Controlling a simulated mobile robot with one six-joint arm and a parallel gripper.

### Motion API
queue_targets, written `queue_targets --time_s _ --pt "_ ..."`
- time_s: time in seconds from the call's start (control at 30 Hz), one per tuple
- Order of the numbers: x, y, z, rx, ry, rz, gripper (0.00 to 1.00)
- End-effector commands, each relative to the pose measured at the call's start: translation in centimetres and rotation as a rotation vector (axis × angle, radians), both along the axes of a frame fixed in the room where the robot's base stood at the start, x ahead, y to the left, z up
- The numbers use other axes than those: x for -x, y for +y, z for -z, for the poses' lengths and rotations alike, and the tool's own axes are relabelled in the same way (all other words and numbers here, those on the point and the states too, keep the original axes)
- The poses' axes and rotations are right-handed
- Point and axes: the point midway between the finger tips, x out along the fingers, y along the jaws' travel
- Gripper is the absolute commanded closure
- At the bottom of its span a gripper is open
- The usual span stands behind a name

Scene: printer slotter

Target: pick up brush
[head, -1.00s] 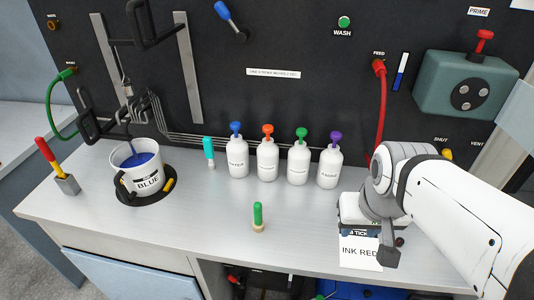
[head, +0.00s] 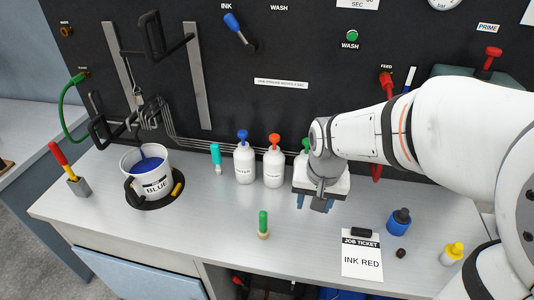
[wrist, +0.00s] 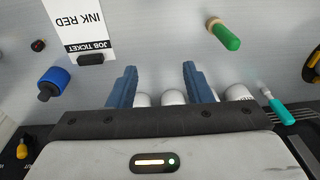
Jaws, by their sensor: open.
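My gripper (head: 314,204) hangs above the bench, right of and apart from the brush. Its two blue fingers (wrist: 159,70) are spread with nothing between them.
White bottles (head: 245,164) with coloured caps line the panel; my arm hides some. A blue ink bucket (head: 148,178) stands left. A job ticket (head: 361,258) reading INK RED, a blue-bodied bottle (head: 399,223) and a yellow-topped item (head: 453,253) lie right. Bench around the brush is clear.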

Motion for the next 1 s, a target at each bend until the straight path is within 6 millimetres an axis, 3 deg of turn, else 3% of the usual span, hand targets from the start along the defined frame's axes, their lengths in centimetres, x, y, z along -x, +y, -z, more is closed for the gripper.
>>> queue_targets --time_s 0.03,0.2,0.4,0.57,1.0 --pt "-0.9 2.0 0.4 0.002 0.030 0.004 0.55" --pt "-2.9 7.5 3.4 0.011 0.083 0.059 0.55" --pt "-3.4 11.1 6.2 0.023 0.115 0.101 0.55" --pt "-3.5 12.0 7.3 0.027 0.121 0.113 0.55" --pt "-3.6 11.9 11.8 0.027 0.124 0.115 0.55"
